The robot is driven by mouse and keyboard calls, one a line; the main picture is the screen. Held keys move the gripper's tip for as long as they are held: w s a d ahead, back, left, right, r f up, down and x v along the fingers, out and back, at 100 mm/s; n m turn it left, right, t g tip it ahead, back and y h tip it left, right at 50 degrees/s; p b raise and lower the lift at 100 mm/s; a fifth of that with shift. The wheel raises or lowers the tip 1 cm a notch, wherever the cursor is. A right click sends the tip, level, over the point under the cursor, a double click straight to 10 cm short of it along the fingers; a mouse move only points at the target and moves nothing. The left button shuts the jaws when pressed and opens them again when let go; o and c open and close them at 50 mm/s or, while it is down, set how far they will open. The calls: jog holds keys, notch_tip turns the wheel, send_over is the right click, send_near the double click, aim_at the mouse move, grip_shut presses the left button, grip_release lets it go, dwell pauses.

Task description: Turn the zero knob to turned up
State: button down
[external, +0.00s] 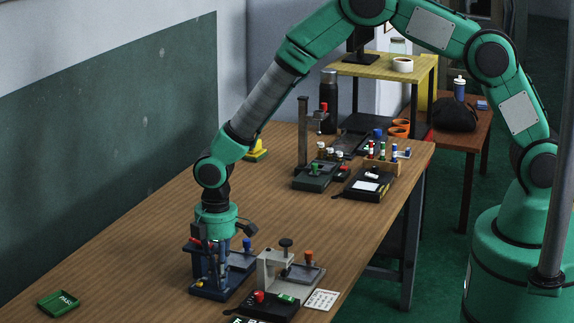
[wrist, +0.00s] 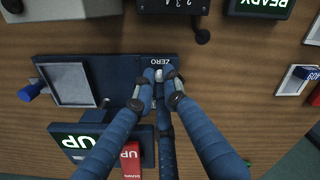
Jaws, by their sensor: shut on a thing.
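The zero knob (wrist: 159,74) is a small pale knob beside the ZERO label on a dark blue device (wrist: 187,62). In the wrist view my gripper (wrist: 160,78) points down at it, with its blue fingers closed around the knob. Only the knob's pale top shows between the fingertips; which way it is turned is hard to tell. A green UP sign (wrist: 77,142) and a red sign (wrist: 130,156) are on the device's lower part. In the external view my gripper (external: 208,264) is down at the blue device (external: 205,292), and the knob is hidden.
A green PASS tray (external: 58,303) lies at the near left. Other devices (external: 312,180), a bottle (external: 329,95) and tools are farther back. The table's left side is mostly clear.

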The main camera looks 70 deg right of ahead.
jog(key=shift+m, duration=0.5)
jog(key=c, duration=1.8)
grip_release()
jog(key=shift+r, duration=0.1)
notch_tip(320, 180, up, 12)
